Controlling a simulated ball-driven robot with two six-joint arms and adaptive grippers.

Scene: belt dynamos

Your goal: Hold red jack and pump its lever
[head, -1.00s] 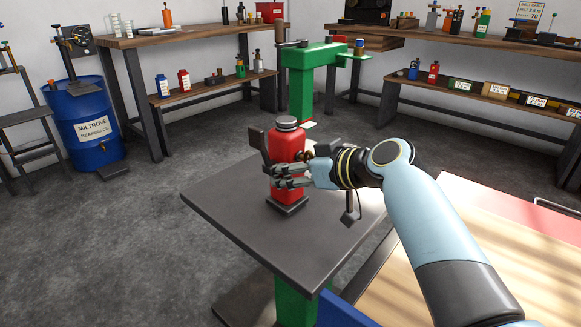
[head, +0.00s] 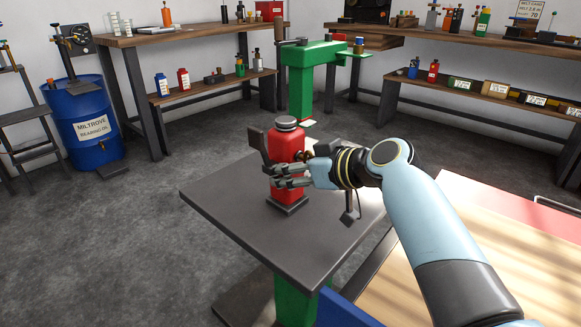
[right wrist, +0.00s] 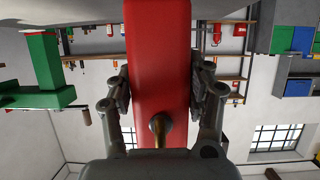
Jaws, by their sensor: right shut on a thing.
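The red jack (head: 287,147) stands upright on a dark square-topped stand (head: 240,205) with a green post. It has a red body, a grey round cap on top and a dark base. My right gripper (head: 278,176) is shut on the jack's red body from the right. In the right wrist view the two fingers (right wrist: 159,92) press on both sides of the red body (right wrist: 158,55). A brass-coloured rod end (right wrist: 159,126) shows between the fingers. A dark upright piece (head: 258,143) is at the jack's left; I cannot tell if it is the lever. My left gripper is not in view.
A light wooden table (head: 425,270) with a red strip is at the right. A green stand (head: 301,85) is behind the jack. A blue drum (head: 92,145) stands at the left, and workbenches line the walls. Grey floor is free at the left.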

